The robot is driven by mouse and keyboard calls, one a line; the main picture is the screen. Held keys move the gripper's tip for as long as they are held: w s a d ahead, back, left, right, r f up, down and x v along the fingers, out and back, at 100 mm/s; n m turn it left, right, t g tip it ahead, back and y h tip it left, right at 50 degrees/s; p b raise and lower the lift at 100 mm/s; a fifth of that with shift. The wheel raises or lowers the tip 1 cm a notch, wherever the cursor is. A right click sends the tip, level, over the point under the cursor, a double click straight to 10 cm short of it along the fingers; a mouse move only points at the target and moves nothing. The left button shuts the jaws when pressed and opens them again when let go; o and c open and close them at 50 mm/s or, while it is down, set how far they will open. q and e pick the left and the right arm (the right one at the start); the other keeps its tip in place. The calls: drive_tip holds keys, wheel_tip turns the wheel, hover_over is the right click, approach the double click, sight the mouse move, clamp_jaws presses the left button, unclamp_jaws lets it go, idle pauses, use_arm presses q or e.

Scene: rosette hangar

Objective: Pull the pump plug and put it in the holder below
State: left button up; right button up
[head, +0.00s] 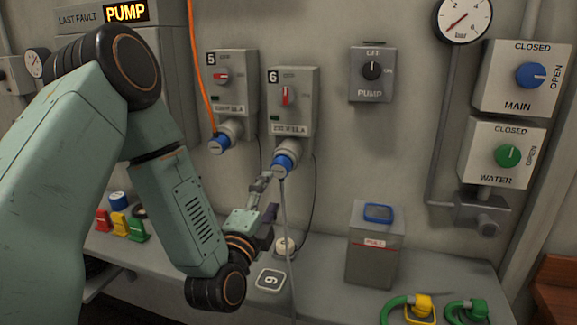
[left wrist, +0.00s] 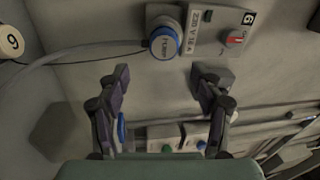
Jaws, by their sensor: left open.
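The blue-and-grey pump plug (head: 284,165) sits in the socket under box 6 (head: 292,100). A grey cable hangs from it. In the left wrist view the plug's round blue face (left wrist: 163,42) carries lettering. My left gripper (head: 266,196) is open and empty, just below and left of the plug. In the left wrist view its fingertips (left wrist: 162,73) are spread, with the plug beyond the gap between them. Below the socket, a round white piece (head: 285,246) and a pale plate marked 6 (head: 269,280) show on the bench. I cannot tell which is the holder.
Box 5 (head: 232,80) with a blue plug (head: 219,143) and orange cable is close at left. A thin black cord hangs beside box 6.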

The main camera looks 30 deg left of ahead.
sight(279, 171)
use_arm(q)
drive_tip(key=shift+m, duration=0.4)
drive_tip(key=x, duration=0.7)
drive_tip(key=shift+w+a+r+b, duration=0.15)
drive_tip(key=shift+a+r+b, duration=0.15)
drive_tip(key=shift+r+b, duration=0.1)
drive_tip(key=shift+w+a, duration=0.15)
drive_tip(key=shift+w, duration=0.35)
drive_tip(key=shift+w, duration=0.1)
drive_tip(key=shift+p, duration=0.45)
idle(0.6)
drive_tip(key=shift+c, duration=0.3)
